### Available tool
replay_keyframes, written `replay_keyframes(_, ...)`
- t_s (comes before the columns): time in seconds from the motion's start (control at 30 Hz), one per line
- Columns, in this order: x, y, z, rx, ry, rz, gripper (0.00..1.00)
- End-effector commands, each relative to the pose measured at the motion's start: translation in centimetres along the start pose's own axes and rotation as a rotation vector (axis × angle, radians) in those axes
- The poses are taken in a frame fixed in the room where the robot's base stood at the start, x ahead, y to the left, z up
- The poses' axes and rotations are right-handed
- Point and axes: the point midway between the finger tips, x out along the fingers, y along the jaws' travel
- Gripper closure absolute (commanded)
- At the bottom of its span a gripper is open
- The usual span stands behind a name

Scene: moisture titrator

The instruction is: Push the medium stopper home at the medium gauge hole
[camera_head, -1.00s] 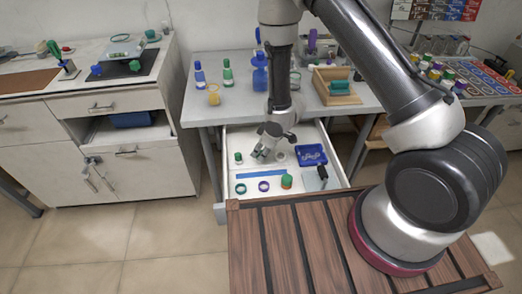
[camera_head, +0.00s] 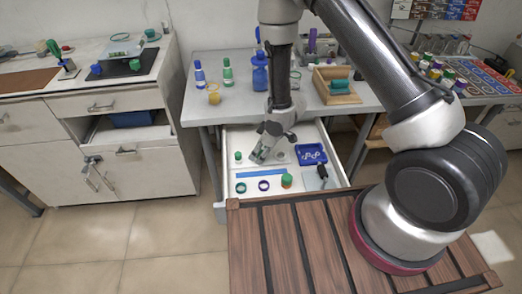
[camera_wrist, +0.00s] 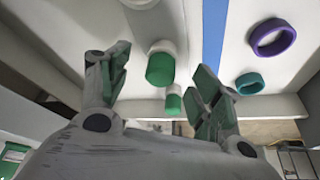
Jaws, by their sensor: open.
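My gripper (camera_head: 260,155) points down into the open white drawer (camera_head: 228,203). In the wrist view its two fingers (camera_wrist: 160,88) stand apart with green pads, and nothing is clamped between them. A green stopper with a pale end (camera_wrist: 160,66) shows between and beyond the fingers, apart from them. A smaller green and white piece (camera_wrist: 173,102) is below it in that view. In the head view a small green stopper (camera_head: 238,156) stands left of my gripper. I cannot tell which is the medium stopper. The medium gauge hole cannot be made out.
A blue strip (camera_head: 262,173), a teal ring (camera_head: 240,188), a purple ring (camera_head: 264,185) and a green-orange piece (camera_head: 287,181) lie nearer the drawer front. A blue tray (camera_head: 311,154) is at right. Bottles stand on the table (camera_head: 205,112) behind.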

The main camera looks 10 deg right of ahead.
Motion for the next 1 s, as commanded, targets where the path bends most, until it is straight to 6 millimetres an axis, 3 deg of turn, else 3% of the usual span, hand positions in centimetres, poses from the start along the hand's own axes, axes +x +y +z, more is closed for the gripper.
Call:
replay_keyframes(0.37, -0.1, 0.0, 0.0, 0.0, 0.0, 0.0, 0.36)
replay_keyframes(1.0, -2.0, 0.0, 0.0, 0.0, 0.0, 0.0, 0.36)
